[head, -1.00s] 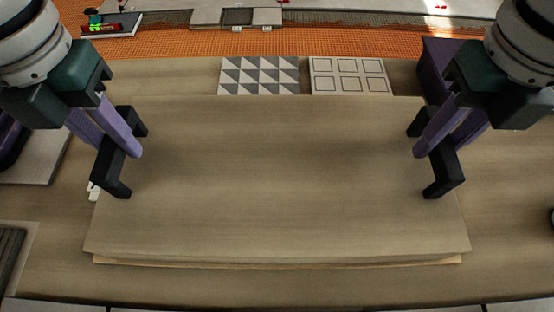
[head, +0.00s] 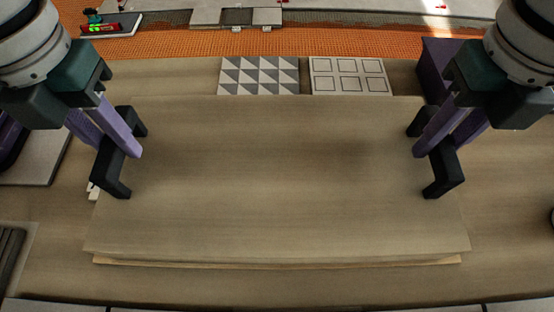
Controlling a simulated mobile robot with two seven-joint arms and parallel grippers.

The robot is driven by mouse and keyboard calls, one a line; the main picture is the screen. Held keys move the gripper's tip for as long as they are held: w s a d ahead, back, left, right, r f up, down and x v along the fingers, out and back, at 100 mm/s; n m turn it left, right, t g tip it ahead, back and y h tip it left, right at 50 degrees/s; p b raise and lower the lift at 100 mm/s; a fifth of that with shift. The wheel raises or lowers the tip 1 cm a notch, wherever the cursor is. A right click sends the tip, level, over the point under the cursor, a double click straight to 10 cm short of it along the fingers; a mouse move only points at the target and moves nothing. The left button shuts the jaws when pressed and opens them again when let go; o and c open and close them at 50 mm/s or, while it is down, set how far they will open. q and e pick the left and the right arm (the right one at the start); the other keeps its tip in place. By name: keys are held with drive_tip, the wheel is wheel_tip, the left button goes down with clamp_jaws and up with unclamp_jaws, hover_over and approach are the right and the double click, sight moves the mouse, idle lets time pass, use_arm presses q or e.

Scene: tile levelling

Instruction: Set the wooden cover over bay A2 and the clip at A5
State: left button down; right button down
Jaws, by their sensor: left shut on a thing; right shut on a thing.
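The wooden cover (head: 275,180) is a wide, flat brown board across the middle of the head view, with a black bracket handle at each end. My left gripper (head: 128,148) is shut on the left handle (head: 108,170). My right gripper (head: 424,148) is shut on the right handle (head: 445,170). A lighter wooden edge (head: 275,263) shows just under the cover's front side; I cannot tell how far the cover is above it. At the back, a dark square (head: 237,17) lies among pale tiles, with small white clips (head: 266,29) at its front edge. I see no bay labels.
A tile with grey and white triangles (head: 258,76) and a white tile with outlined squares (head: 350,76) lie behind the cover. Orange ribbed flooring (head: 330,43) runs beyond the worktop. A purple block (head: 437,65) stands at right; a tray with red and green items (head: 108,27) is far left.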

use_arm(q)
drive_tip(key=shift+r, duration=0.1)
use_arm(e)
drive_tip(key=shift+r, duration=0.1)
